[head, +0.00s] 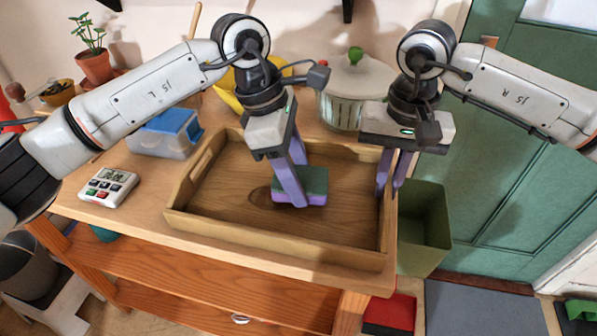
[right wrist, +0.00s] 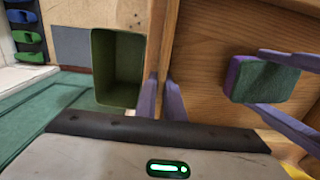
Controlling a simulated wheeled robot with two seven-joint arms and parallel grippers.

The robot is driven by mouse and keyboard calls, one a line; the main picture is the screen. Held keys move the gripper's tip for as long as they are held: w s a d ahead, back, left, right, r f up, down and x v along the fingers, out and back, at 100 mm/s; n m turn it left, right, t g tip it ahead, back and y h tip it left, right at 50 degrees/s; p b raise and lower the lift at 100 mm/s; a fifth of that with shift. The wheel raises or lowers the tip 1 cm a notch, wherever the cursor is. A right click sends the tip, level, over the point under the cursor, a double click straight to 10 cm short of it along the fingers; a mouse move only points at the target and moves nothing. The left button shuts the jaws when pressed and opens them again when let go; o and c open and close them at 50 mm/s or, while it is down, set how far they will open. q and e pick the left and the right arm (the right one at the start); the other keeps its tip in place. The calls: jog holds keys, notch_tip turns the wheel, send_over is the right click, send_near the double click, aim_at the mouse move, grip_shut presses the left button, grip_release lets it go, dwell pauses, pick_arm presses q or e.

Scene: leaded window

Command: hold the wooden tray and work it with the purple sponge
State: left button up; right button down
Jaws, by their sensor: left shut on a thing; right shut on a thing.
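The wooden tray (head: 275,255) lies on the wooden table, with a dark oval mark on its floor. The purple sponge (head: 314,199) has a green top layer and is inside the tray, right of its middle, at or just above the floor. My left gripper (head: 296,196) is shut on the sponge from above. The sponge also shows in the right wrist view (right wrist: 268,80) beside the left fingers. My right gripper (head: 390,188) is shut on the tray's right wall; in the right wrist view its fingers (right wrist: 160,95) stand on both sides of that wall (right wrist: 168,40).
A yellow bowl (head: 229,93) and a ribbed pot (head: 350,90) with a green knob stand behind. A green bin (head: 424,225) is below the table's right edge.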

pick_arm(q)
jog(key=shift+f, duration=1)
dwell(0.3)
jog(key=shift+a, duration=0.1)
